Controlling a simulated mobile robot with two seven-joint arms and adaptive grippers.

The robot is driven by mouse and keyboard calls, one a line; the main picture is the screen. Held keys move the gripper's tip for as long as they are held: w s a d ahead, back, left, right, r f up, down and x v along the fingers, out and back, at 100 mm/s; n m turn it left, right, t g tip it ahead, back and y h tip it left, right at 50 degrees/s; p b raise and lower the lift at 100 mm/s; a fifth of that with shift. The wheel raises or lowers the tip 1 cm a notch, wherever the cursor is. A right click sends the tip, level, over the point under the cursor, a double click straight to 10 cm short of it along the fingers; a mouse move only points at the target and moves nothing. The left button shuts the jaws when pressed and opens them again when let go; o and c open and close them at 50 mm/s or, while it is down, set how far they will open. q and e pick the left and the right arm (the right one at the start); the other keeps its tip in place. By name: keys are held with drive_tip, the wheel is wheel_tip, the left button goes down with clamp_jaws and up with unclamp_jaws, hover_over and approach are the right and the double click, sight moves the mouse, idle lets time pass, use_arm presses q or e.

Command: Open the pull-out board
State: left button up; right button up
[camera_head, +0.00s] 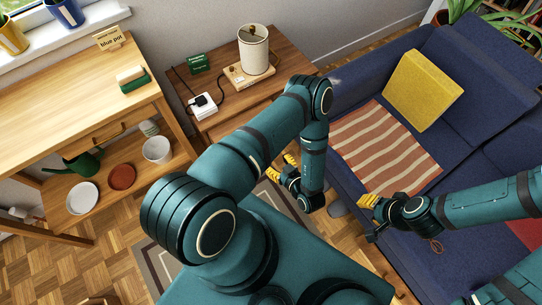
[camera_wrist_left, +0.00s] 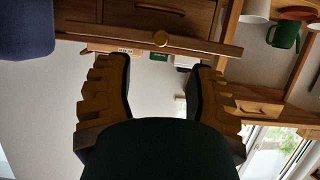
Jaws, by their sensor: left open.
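The side table (camera_head: 292,46) stands left of the sofa in the head view; my left arm hides most of its front. My left gripper (camera_head: 281,167) is open and empty in front of the table.
A lamp (camera_head: 254,50), a green box (camera_head: 197,63) and a white socket block (camera_head: 202,105) with a cable are on the side table. A wooden workbench (camera_head: 62,100) is at left, with a watering can (camera_head: 84,163) below. The blue sofa (camera_head: 480,75) bounds the right.

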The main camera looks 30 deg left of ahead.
use_arm(q)
drive_tip(key=shift+v, duration=1.65)
